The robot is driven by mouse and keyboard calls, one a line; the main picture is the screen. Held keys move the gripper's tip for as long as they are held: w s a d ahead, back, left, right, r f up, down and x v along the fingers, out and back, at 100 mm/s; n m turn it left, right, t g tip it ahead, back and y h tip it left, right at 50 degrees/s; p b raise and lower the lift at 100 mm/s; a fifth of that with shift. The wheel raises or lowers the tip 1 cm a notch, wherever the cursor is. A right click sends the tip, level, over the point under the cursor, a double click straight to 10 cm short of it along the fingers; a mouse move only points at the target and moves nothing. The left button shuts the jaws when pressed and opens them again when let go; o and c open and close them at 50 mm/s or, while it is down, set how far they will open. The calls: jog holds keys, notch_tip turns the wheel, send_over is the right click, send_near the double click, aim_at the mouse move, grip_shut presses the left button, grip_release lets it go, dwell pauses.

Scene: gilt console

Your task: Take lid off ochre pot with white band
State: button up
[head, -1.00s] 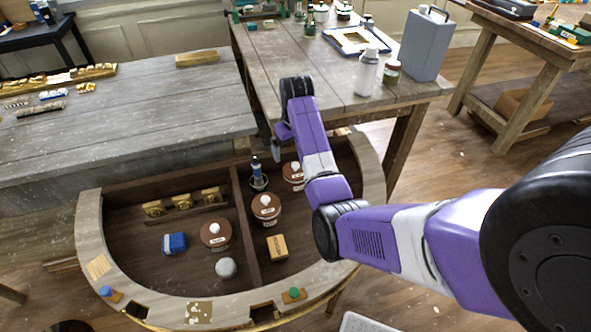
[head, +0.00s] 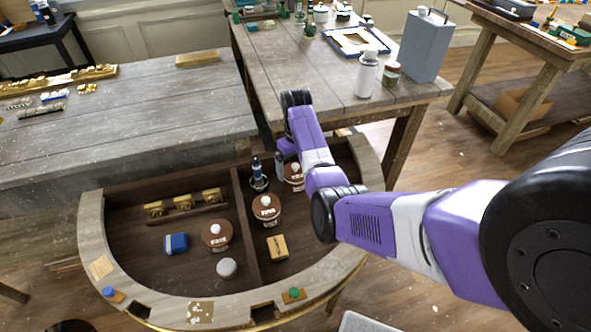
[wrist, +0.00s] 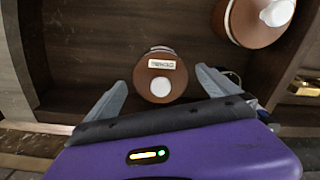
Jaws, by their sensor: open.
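Several pots with brown lids and white knobs stand in the curved console. One lidded pot (wrist: 160,74) lies between my fingertips in the wrist view, its white knob and label showing. It appears to be the rear pot (head: 295,184), partly hidden by my arm in the head view. My gripper (wrist: 160,80) is open, with one finger on each side of this pot and no clear contact. The lid is on. Another brown-lidded pot (wrist: 252,18) with a pale rim is at upper right in the wrist view. I cannot tell which pot has the white band.
A middle pot (head: 267,208) and a left pot (head: 217,236) stand nearby. A dark bottle (head: 258,174) is close to my gripper. The console's divider (head: 243,215) and raised curved rim (head: 92,235) bound the space. A small yellow box (head: 277,246) lies in front.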

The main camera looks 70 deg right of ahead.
jog(key=c, duration=1.4)
jog(key=shift+c, duration=0.2)
